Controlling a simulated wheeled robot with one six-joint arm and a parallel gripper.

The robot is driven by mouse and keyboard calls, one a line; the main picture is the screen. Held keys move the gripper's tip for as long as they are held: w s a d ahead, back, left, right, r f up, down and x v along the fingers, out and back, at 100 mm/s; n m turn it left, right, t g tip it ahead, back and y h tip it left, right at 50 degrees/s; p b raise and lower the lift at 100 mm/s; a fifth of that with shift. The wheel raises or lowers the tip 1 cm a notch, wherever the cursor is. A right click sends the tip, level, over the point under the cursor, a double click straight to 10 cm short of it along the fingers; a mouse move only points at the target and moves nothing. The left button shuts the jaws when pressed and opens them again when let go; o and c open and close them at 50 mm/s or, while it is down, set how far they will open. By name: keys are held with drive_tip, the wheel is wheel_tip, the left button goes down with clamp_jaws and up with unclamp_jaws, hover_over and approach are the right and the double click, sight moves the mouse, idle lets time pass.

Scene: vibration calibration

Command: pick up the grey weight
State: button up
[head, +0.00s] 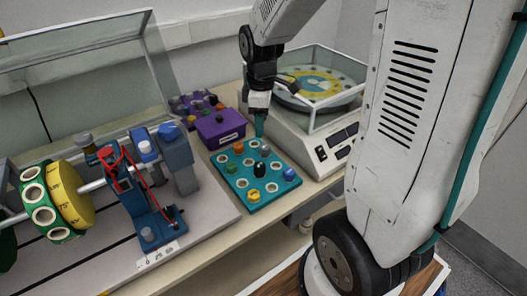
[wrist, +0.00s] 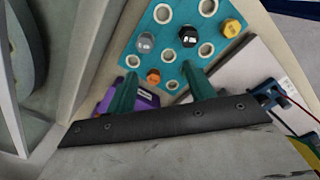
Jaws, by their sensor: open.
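The grey weight (head: 265,150) stands in the teal holed tray (head: 229,180), near its back right edge. In the wrist view the grey weight (wrist: 146,42) shows a grey hexagonal top, between an empty hole and the black weight. My gripper (head: 260,130) points down above the back of the tray. Its two teal fingers (wrist: 160,71) are apart with nothing between them. The grey weight appears just beyond the fingertips, not between them. The gap in height between fingertips and weight is hard to judge.
The orange weight (wrist: 153,76), black weight (wrist: 188,36) and yellow weight (wrist: 232,28) stand near the grey one; the blue weight (head: 290,174) is at the tray's right. A purple box (head: 219,129) lies behind, a glass-walled scale (head: 310,142) right, a shaft rig (head: 150,215) left.

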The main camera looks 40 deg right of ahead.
drive_tip(key=n, duration=0.2)
hover_over(262, 146)
wheel_tip(262, 146, down, 4)
drive_tip(key=shift+w+f, duration=0.1)
drive_tip(key=shift+f, duration=0.15)
drive_tip(key=f, duration=0.8)
drive_tip(key=shift+s+a, duration=0.1)
drive_tip(key=shift+s, duration=0.1)
drive_tip(key=c, duration=1)
